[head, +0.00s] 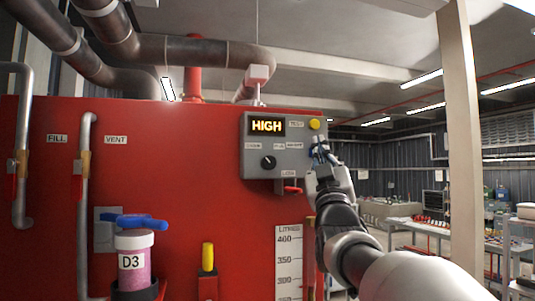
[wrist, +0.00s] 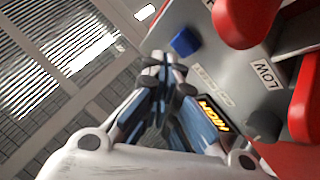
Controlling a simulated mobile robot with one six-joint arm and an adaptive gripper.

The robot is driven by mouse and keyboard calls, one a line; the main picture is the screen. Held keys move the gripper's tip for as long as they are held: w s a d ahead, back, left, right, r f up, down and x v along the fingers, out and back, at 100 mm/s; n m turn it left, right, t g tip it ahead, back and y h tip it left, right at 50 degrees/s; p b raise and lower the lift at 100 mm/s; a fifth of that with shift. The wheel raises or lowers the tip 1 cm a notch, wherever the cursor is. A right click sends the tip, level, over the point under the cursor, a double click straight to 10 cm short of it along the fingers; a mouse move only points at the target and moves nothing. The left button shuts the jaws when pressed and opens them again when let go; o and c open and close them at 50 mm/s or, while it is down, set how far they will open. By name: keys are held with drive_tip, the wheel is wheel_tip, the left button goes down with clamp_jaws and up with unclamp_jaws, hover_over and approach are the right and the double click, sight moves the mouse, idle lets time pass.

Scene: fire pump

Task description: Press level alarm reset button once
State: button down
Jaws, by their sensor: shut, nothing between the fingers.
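A grey control box (head: 257,145) is on the upper right of the red tank. Its display (head: 266,125) reads HIGH in yellow. A yellow button (head: 314,124) sits at its upper right and a black knob (head: 268,162) below the display. My gripper (head: 319,146) is shut and empty at the box's right side, overlapping its edge. In the wrist view, the closed fingertips (wrist: 163,63) are close to a blue button (wrist: 185,41) on the box; I cannot tell if they touch. The blue button is mostly or fully hidden by my gripper in the head view. The small labels are hard to read.
The red tank (head: 190,185) fills the left and centre. A red lever (head: 290,187) projects below the box. A D3 container (head: 134,262), blue handle (head: 135,221) and level scale (head: 289,262) are lower down. A pale column (head: 461,120) stands right; benches are behind.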

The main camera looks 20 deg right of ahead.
drive_tip(key=shift+w, duration=0.45)
drive_tip(key=shift+w+d, duration=0.1)
drive_tip(key=shift+w, duration=0.45)
idle(0.8)
drive_tip(key=shift+s+b, duration=0.15)
drive_tip(key=shift+b, duration=0.15)
drive_tip(key=shift+s+f+b, duration=0.15)
drive_tip(key=shift+s+b, duration=0.25)
drive_tip(key=shift+b, duration=0.1)
drive_tip(key=shift+s+b, duration=0.3)
drive_tip(key=shift+s, duration=0.15)
drive_tip(key=shift+s+a+b, duration=0.2)
drive_tip(key=shift+s+b, duration=0.75)
drive_tip(key=shift+s, duration=0.3)
drive_tip(key=shift+s+a+b, duration=0.15)
drive_tip(key=shift+s+b, duration=0.75)
drive_tip(key=shift+s, duration=0.35)
